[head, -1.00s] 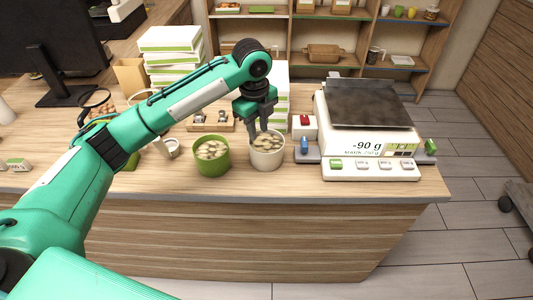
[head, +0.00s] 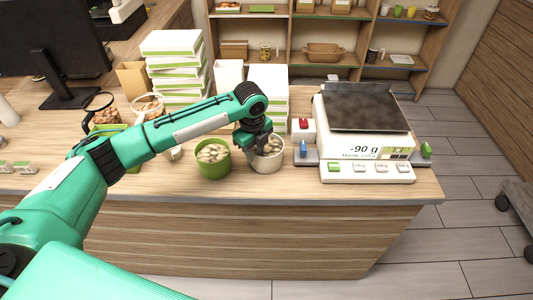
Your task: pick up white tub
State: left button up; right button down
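The white tub (head: 268,164) stands upright on the wooden counter, with pale round pieces inside. My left gripper (head: 257,146) is down at the tub's left rim, overlapping its opening. The fingertips are largely hidden, so I cannot tell whether they are closed on the wall. My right gripper is not in view.
A green tub (head: 213,166) with similar contents stands close on the left. The scale (head: 366,135), reading -90 g, stands to the right, with small red and blue items beside it. Stacked white boxes (head: 175,65) stand behind. The counter's front edge (head: 300,199) is close.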

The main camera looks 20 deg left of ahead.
aim_at(255, 169)
pick_arm(q)
notch_tip(255, 169, down, 2)
jog(key=shift+a+f+p, duration=0.1)
jog(key=shift+p, duration=0.25)
jog(key=shift+f, duration=0.4)
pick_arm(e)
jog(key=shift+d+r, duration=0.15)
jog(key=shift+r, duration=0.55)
pick_arm(q)
jog(key=shift+c, duration=0.5)
grip_shut()
jog(key=shift+r, duration=0.1)
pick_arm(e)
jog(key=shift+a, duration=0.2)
pick_arm(q)
jog(key=shift+r, duration=0.15)
